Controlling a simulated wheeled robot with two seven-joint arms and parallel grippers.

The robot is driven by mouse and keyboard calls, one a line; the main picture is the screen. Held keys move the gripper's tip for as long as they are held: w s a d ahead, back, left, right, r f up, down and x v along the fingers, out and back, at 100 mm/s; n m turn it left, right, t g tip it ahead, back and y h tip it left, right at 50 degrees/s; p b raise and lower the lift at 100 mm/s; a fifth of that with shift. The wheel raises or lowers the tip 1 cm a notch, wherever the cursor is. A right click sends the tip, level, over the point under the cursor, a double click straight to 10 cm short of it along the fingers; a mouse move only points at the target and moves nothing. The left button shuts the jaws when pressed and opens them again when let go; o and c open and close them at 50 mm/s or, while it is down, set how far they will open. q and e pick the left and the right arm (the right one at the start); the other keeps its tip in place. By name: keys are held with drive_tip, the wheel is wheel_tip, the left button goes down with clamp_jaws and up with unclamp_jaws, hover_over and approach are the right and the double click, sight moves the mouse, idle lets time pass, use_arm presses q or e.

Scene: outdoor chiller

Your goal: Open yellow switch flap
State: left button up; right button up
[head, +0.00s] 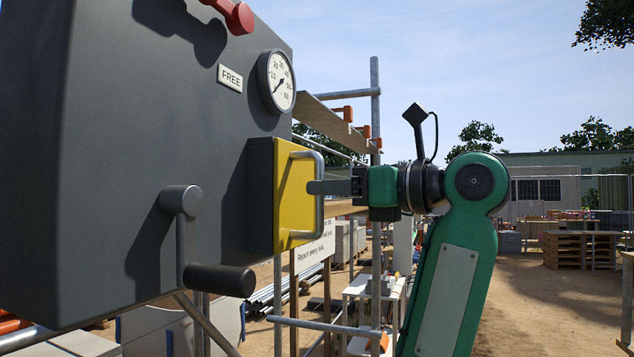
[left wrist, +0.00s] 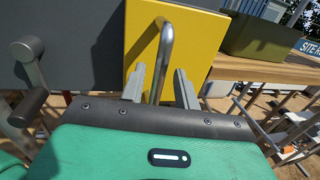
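The yellow switch flap (head: 291,190) sits on a dark box on the front of the grey panel and looks closed. A grey bar handle (head: 320,218) stands out from its face. My left gripper (head: 318,187) is at the handle, its fingers pointing at the flap. In the left wrist view the yellow flap (left wrist: 195,40) fills the upper middle. The handle (left wrist: 166,45) runs down between the two spread fingers of the left gripper (left wrist: 159,72), with a gap visible on either side. My right gripper is not in view.
The grey panel (head: 110,130) also carries a dark lever (head: 218,279), a pressure gauge (head: 277,81), a "FREE" label (head: 230,77) and a red handle (head: 235,14). Scaffold poles (head: 375,110) and a wooden plank stand behind. Open sandy ground (head: 540,300) lies to the right.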

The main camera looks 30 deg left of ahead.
use_arm(q)
drive_tip(key=shift+a, duration=1.4)
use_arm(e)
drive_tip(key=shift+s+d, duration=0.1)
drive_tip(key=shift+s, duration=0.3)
use_arm(q)
drive_tip(key=shift+d, duration=0.1)
drive_tip(key=shift+c, duration=0.2)
clamp_jaws()
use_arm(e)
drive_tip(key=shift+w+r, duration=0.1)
use_arm(q)
drive_tip(key=shift+p, duration=0.3)
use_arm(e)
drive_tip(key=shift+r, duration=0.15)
